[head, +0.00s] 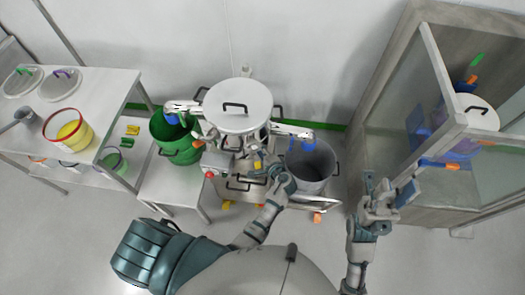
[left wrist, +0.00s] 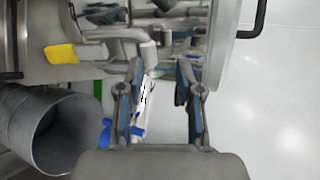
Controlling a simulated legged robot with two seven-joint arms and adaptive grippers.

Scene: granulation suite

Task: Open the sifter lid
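The sifter's round white lid (head: 238,122) lies shut on the sifter in the middle of the head view, with a black handle (head: 235,106) on top. In the left wrist view, what looks like the lid's rim (left wrist: 222,40) and its handle (left wrist: 262,18) show at upper right. My left gripper (head: 261,163) is just in front of the lid's near edge. Its two fingers (left wrist: 160,75) stand apart with nothing clearly between them. My right gripper (head: 386,188) is well right of the sifter, near the glass cabinet, fingers apart and empty.
A green bin (head: 178,150) stands left of the sifter, a grey bin (head: 325,160) right of it. Pale spouts with blue ends (head: 293,131) reach over both. A glass-fronted cabinet (head: 400,75) stands at right, a table (head: 100,90) with tubs at left.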

